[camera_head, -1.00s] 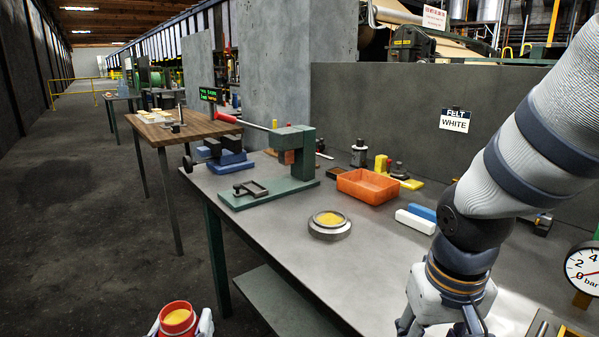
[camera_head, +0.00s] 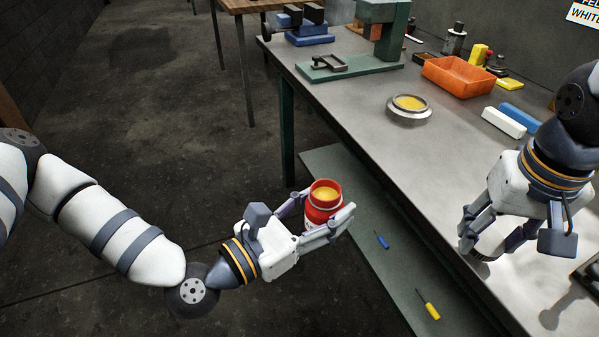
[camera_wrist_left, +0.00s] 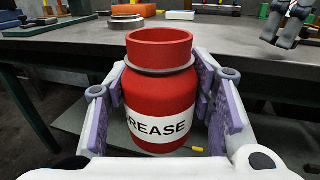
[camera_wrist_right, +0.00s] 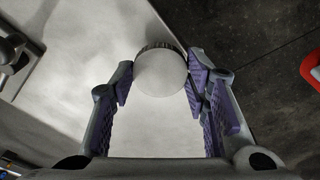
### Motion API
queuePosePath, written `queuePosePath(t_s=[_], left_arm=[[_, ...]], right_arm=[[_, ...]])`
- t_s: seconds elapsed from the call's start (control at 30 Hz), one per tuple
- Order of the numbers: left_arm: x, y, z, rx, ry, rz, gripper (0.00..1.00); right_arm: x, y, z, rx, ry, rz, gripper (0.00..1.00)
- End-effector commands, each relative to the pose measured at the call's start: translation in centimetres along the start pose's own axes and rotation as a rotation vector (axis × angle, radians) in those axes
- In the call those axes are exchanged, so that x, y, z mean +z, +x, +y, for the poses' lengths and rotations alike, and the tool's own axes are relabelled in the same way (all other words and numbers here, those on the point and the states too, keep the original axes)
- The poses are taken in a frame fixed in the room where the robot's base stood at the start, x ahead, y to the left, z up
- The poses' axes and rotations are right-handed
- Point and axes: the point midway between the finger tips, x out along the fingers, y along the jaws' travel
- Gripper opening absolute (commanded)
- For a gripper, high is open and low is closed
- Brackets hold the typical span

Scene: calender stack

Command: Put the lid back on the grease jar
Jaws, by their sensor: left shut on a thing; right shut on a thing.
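The grease jar (camera_head: 323,203) is red with a white label. It is upright and open at the top, with yellow grease inside. My left gripper (camera_head: 318,222) is shut around its body and holds it in front of the table's near edge, above the lower shelf. The jar also fills the middle of the left wrist view (camera_wrist_left: 160,100). My right gripper (camera_head: 480,245) is over the table to the right of the jar, apart from it. In the right wrist view it is shut on a round, pale grey lid (camera_wrist_right: 160,73) between its fingertips. In the head view the fingers mostly hide the lid.
On the grey table (camera_head: 370,95) stand a round metal dish with yellow content (camera_head: 409,109), an orange bin (camera_head: 458,76), white (camera_head: 503,122) and blue (camera_head: 519,117) blocks and a green press (camera_head: 380,30). Blue-handled (camera_head: 382,241) and yellow-handled (camera_head: 430,308) tools lie on the lower shelf.

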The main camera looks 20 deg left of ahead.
Motion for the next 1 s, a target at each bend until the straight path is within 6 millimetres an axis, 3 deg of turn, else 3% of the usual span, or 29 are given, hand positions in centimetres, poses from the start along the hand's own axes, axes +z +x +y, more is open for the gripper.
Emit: queuePosePath(t_s=[0.13,0.43,0.53,0.67,1.0], left_arm=[[-0.1,0.6,-1.0,-0.061,0.003,-0.002,0.00],[-0.1,0.6,-1.1,-0.067,0.001,0.000,0.00],[-0.1,0.6,-1.1,-0.066,0.001,0.000,0.00],[-0.1,0.6,-1.1,-0.066,0.001,-0.001,0.00],[-0.1,0.6,-1.1,-0.065,0.001,-0.002,0.00]], right_arm=[[0.0,0.0,0.0,0.000,0.000,0.001,0.34],[0.0,0.0,-0.1,0.000,-0.001,0.001,0.34],[-0.5,-0.3,-1.0,-0.004,-0.029,-0.002,0.34],[-1.9,-1.2,-4.5,-0.016,-0.132,-0.023,0.34],[-3.6,-6.5,-16.7,-0.057,-0.443,-0.086,0.34]])
